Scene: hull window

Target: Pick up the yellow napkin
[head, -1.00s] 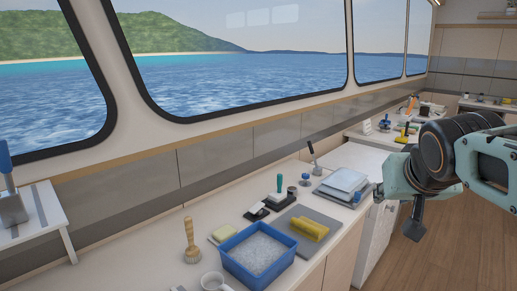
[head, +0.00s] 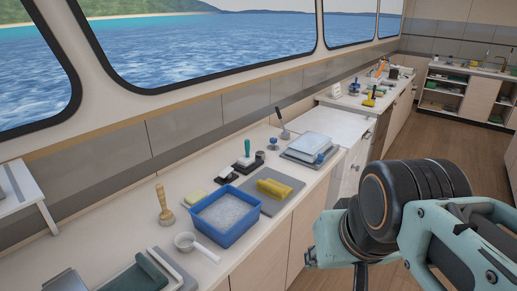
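A yellow folded or rolled cloth, which looks like the yellow napkin (head: 280,188), lies on a flat grey board (head: 293,198) on the counter, just right of a blue tub. My arm comes in from the right. Its teal end, with my gripper (head: 345,262), is in front of the counter's edge, right of and nearer than the napkin and apart from it. The fingers are mostly hidden by the arm's own links, so I cannot see whether they are open or shut.
The blue tub (head: 232,240) holds pale contents. Around it stand a wooden brush (head: 165,208), a pale yellow sponge (head: 195,198), a white ladle or cup (head: 187,242) and a green-handled tool (head: 247,152). Stacked trays (head: 308,148) lie beyond the board. Open floor (head: 440,150) lies right.

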